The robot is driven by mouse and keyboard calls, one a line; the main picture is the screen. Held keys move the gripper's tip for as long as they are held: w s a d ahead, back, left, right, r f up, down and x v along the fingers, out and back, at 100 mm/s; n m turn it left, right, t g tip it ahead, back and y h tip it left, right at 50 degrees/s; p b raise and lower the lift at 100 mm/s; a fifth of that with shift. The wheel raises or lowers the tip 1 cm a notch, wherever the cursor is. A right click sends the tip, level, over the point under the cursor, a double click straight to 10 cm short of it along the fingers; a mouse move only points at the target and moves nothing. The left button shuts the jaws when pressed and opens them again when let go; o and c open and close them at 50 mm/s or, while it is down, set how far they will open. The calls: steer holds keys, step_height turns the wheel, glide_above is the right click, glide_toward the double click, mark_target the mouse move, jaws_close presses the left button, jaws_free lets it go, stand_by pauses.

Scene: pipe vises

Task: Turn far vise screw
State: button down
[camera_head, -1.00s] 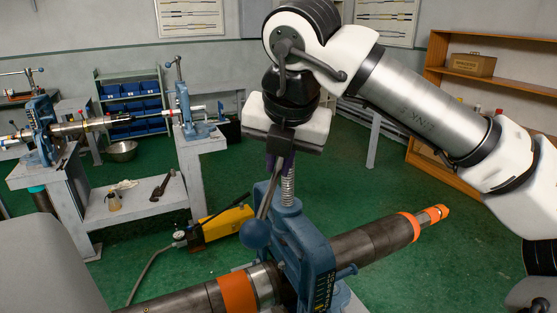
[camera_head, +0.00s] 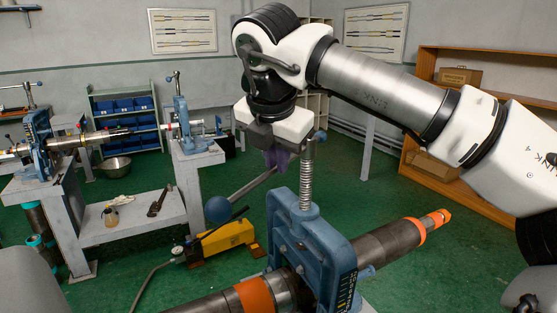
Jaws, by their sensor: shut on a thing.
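A blue pipe vise (camera_head: 325,240) stands in front of me, clamping a dark pipe (camera_head: 385,246) with orange bands. Its threaded vertical screw (camera_head: 307,180) rises from the top of the frame. My gripper (camera_head: 279,158), with purple fingertips, is shut on the bar just left of the screw. The fingers and my wrist hide part of the bar and the screw head.
A yellow pump (camera_head: 228,236) with a hose lies on the green floor behind the near vise. Wooden shelves (camera_head: 415,140) stand at right. Green floor is open between.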

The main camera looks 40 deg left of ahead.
steer(key=shift+s+a+r+m, duration=0.1)
steer(key=shift+a+r+m, duration=0.05)
steer(key=shift+a+m, duration=0.55)
steer(key=shift+a, duration=0.1)
steer(key=c, duration=1.5)
jaws_free()
steer(key=shift+o, duration=0.2)
steer(key=v, duration=0.7)
steer(key=shift+s+r, duration=0.15)
steer(key=shift+r, duration=0.05)
